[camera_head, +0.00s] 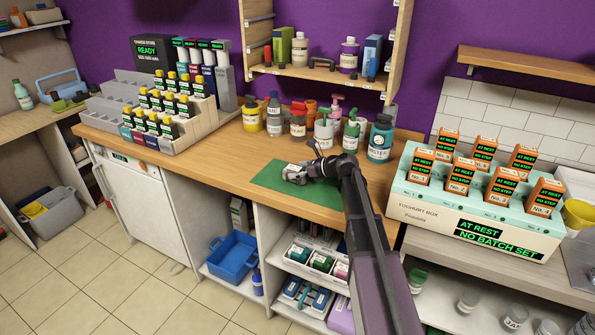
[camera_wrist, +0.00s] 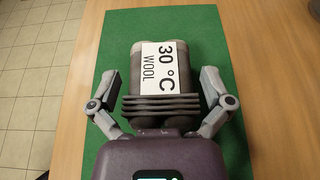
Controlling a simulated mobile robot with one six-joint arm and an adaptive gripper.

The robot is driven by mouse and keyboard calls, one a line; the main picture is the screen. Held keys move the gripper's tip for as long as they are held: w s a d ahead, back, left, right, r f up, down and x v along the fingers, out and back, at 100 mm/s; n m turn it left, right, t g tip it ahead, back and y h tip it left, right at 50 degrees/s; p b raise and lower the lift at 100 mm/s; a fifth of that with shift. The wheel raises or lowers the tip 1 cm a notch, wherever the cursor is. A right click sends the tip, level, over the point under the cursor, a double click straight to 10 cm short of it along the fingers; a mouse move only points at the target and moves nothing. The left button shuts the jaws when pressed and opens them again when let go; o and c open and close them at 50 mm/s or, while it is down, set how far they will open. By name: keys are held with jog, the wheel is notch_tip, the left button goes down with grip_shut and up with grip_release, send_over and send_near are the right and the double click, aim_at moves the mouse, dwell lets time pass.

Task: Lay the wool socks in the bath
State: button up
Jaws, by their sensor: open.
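The wool socks (camera_wrist: 148,88), a dark grey bundle with ribbed bands and a white label reading "30 °C WOOL", lie on a green mat (camera_wrist: 122,30). In the head view the socks (camera_head: 292,173) show small on the mat (camera_head: 315,205) on the wooden counter, partly hidden by my gripper. My gripper (camera_wrist: 159,80) is open, with one finger on each side of the socks and a gap visible at both sides. It also shows in the head view (camera_head: 305,172). No thing marked as a bath is visible; a blue basin (camera_head: 232,258) stands in the opening under the counter.
Several labelled bottles and jars (camera_head: 297,122) stand behind the mat. A rack of black cartridges (camera_head: 165,115) is on the left. A pale yoghurt box (camera_head: 470,210) with orange packs is on the right. A grey tub (camera_head: 50,212) sits at far left. The counter left of the mat is clear.

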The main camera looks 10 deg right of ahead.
jog(key=shift+r, duration=0.15)
jog(key=shift+r, duration=0.1)
jog(key=shift+p+v, duration=1.6)
jog(key=shift+v, duration=2.1)
